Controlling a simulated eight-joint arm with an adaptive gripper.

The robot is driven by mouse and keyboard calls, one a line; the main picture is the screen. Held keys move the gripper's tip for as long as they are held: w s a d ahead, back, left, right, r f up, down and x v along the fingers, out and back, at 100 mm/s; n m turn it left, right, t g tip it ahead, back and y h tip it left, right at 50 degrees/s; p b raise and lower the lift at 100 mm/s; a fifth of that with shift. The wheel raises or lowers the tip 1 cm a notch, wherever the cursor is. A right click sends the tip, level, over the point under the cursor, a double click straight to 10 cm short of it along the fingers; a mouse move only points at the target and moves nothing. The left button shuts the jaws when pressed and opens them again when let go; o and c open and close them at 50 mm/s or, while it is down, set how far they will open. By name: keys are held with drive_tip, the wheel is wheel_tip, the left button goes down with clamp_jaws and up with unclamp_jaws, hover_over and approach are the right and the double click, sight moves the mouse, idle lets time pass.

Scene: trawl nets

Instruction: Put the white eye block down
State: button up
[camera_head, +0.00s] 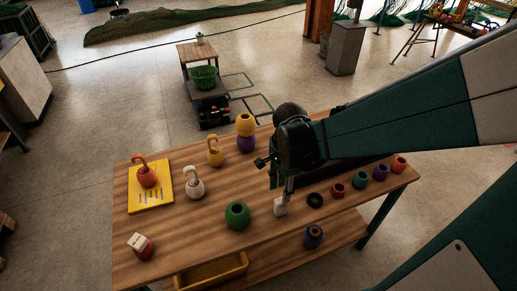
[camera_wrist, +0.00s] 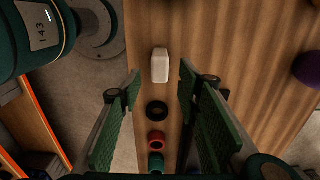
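A small white block (camera_head: 281,207) sits on the wooden table (camera_head: 170,225) near its front edge, directly below my gripper (camera_head: 287,188). In the wrist view the white block (camera_wrist: 160,66) stands between and just beyond my two green-padded fingertips (camera_wrist: 161,80), with a gap on each side. My gripper is open and holds nothing. I cannot make out an eye hole in the block. A white round piece with a hook (camera_head: 195,188) stands further left.
A black ring (camera_head: 315,201) is close right of the block, then a row of red (camera_head: 338,190), teal, purple and orange pieces. A green ball (camera_head: 237,215) is to its left. A yellow board (camera_head: 150,195) lies far left.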

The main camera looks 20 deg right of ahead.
idle(0.4)
drive_tip(key=shift+a+r+n+t, duration=0.25)
drive_tip(key=shift+r+n+t, duration=0.05)
drive_tip(key=shift+r+n, duration=0.35)
drive_tip(key=s+a+r+n+t, duration=0.2)
drive_tip(key=a+r+n+t, duration=0.1)
drive_tip(key=r+n, duration=0.4)
drive_tip(key=s+a+r+n+t, duration=0.2)
drive_tip(key=a+r+n+t, duration=0.1)
drive_tip(key=r+n, duration=0.5)
drive_tip(key=shift+n+t, duration=0.3)
drive_tip(key=shift+n, duration=0.55)
drive_tip(key=shift+s+a, duration=0.1)
